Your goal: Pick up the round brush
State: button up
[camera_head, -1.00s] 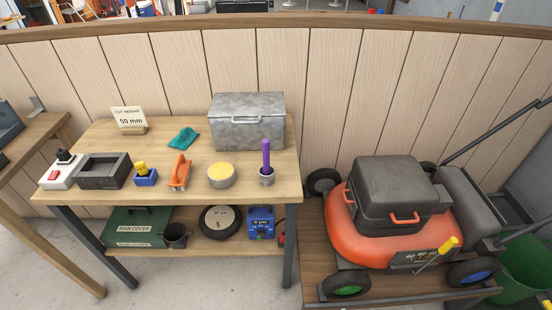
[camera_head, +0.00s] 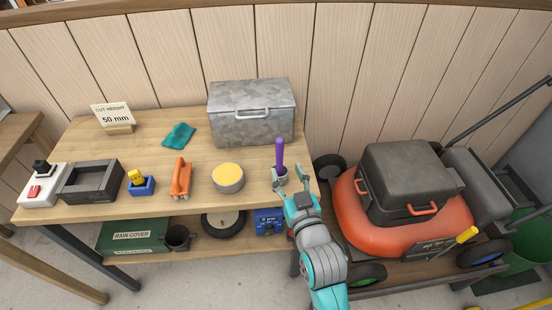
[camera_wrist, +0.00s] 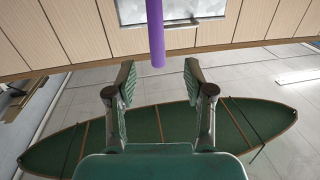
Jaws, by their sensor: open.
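The round brush appears to be the one with the upright purple handle (camera_head: 280,154), near the right end of the workbench. Its lower end is in or behind a small grey cup (camera_head: 281,174), so its head is hidden. My gripper (camera_head: 290,181) is open and empty at the bench's front right edge, its fingertips close to the cup. In the wrist view the purple handle (camera_wrist: 155,35) comes down from the top centre, beyond the gap between the open fingers (camera_wrist: 158,80). I cannot tell whether a finger touches the cup.
A grey metal box (camera_head: 252,112) stands behind the brush. An orange mower (camera_head: 410,215) stands right of the bench (camera_head: 110,208).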

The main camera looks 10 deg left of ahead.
aim_at(281, 153)
jog(key=shift+x, duration=4.5)
jog(key=shift+d, duration=0.2)
grip_shut()
